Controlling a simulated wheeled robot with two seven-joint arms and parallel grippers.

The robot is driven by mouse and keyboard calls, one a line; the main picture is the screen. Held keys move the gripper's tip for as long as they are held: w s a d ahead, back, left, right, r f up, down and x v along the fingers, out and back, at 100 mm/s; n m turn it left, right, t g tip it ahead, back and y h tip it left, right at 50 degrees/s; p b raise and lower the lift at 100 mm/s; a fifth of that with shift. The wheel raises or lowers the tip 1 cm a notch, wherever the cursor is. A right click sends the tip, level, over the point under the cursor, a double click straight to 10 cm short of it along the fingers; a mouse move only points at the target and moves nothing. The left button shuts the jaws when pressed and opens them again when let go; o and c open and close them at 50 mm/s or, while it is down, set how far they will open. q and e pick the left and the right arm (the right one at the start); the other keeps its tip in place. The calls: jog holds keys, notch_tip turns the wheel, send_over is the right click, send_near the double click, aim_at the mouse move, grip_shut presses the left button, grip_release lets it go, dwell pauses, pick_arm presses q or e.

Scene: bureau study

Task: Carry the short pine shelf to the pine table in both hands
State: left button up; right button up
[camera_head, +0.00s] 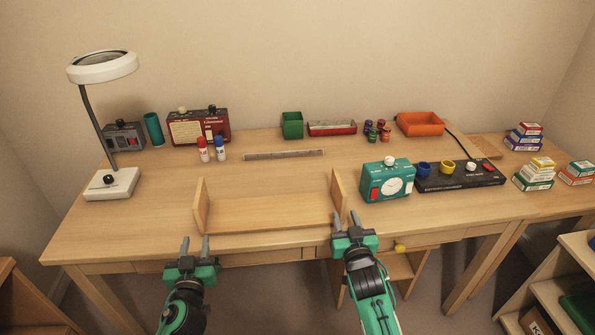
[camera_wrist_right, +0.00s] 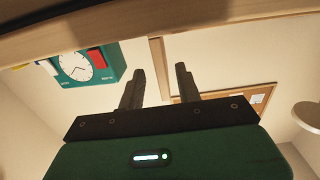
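The short pine shelf (camera_head: 265,213), a flat board with an upright panel at each end, lies on the pine table (camera_head: 110,225) near its front edge, between the left and middle parts. My left gripper (camera_head: 195,246) is open, in front of and below the shelf's left end, with clear space between its fingers. My right gripper (camera_head: 346,220) is open near the shelf's right end panel. In the right wrist view its two fingers (camera_wrist_right: 160,88) stand apart. I cannot tell whether they touch the panel.
A teal clock box (camera_head: 387,179) stands just right of the shelf, next to a black power strip (camera_head: 460,176). A metal ruler (camera_head: 285,155) lies behind the shelf. Red and blue glue bottles (camera_head: 212,150) and a magnifier lamp (camera_head: 110,184) stand at left.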

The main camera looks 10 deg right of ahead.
jog(key=shift+s, duration=2.4)
